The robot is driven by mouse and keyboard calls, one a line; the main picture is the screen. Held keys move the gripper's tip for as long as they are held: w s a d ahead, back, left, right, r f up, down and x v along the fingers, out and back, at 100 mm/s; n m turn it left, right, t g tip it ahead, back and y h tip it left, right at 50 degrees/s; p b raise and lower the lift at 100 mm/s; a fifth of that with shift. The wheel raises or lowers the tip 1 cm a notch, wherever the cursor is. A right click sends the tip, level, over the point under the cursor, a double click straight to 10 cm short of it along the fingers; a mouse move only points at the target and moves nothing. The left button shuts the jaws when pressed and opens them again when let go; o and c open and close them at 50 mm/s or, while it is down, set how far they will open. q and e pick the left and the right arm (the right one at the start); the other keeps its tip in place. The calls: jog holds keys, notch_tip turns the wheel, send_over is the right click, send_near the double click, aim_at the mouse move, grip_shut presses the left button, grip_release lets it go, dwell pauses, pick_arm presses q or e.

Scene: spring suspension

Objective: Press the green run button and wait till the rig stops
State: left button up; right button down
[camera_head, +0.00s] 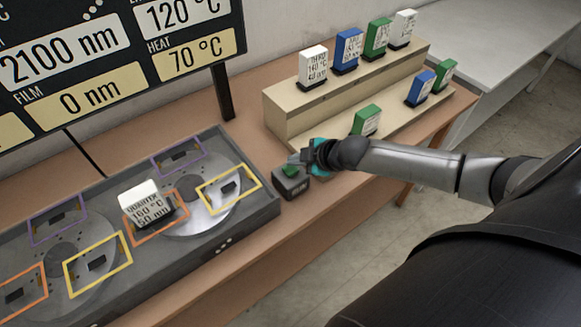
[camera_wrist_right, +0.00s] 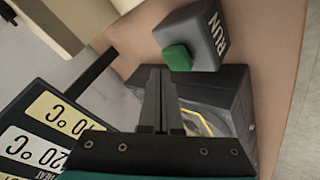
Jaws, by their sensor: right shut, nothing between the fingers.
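The green run button (camera_head: 291,170) sits on a small dark box (camera_head: 290,187) at the right end of the rig. In the right wrist view the green button (camera_wrist_right: 177,58) stands out from the grey box marked RUN (camera_wrist_right: 205,38). My right gripper (camera_head: 301,157) is shut and empty, with its tips close to the button. In the wrist view the fingertips (camera_wrist_right: 160,75) lie just beside the button; I cannot tell whether they touch it. The rig (camera_head: 262,212) is a grey housing with two round discs. A white block (camera_head: 146,203) stands at an orange frame on the right disc.
A stepped wooden stand (camera_head: 285,125) behind the button holds several white, blue and green blocks. A dark display board (camera_head: 100,60) reads 2100 nm, 120 °C, heat 70 °C and film 0 nm. Bare tabletop (camera_head: 300,230) lies in front of the button box.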

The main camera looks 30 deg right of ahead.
aim_at(295, 170)
jog(key=shift+f, duration=0.15)
jog(key=shift+f, duration=0.3)
jog(key=shift+f+b, duration=0.6)
jog(key=shift+b, duration=0.05)
dwell(0.8)
dwell(0.4)
jog(key=shift+r+p, duration=1)
jog(key=shift+p, duration=0.1)
jog(key=shift+r, duration=0.1)
notch_tip(295, 170, up, 5)
jog(key=p, duration=0.5)
